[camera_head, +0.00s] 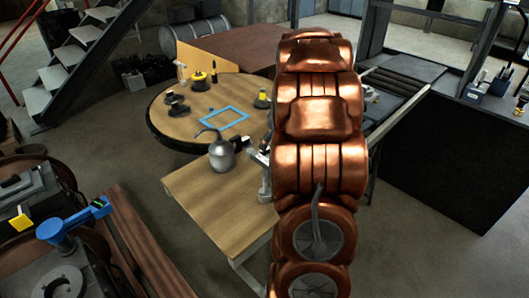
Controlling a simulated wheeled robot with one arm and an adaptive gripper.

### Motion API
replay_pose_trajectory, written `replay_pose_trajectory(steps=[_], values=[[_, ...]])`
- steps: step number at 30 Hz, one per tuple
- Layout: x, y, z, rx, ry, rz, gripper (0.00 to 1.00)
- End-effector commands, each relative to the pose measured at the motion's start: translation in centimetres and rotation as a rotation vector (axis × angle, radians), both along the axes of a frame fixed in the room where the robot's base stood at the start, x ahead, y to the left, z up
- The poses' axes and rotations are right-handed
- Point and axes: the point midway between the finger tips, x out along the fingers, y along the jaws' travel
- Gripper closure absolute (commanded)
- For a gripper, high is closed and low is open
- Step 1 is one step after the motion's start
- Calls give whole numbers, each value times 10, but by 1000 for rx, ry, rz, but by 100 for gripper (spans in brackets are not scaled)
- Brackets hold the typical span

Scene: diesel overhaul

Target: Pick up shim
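My copper-coloured arm fills the centre of the head view. Grey and black parts that look like my gripper (264,165) show at the arm's left edge, over the right side of the wooden bench (215,205). The arm hides most of them, so I cannot see whether the fingers are open or hold anything. I cannot make out a shim anywhere in view. It may be too small or hidden behind my arm.
A grey oil can (222,155) stands on the wooden bench. Behind it, a round table (180,125) carries a blue rectangular outline (224,119) and several small parts. A blue tool (75,220) lies at the left. Stairs (85,45) rise at the back left.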

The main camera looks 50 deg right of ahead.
Motion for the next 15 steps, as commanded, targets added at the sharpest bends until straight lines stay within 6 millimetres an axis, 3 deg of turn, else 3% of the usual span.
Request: replay_pose_trajectory(steps=[15], values=[[26,3,-43,3,1,1,29]])
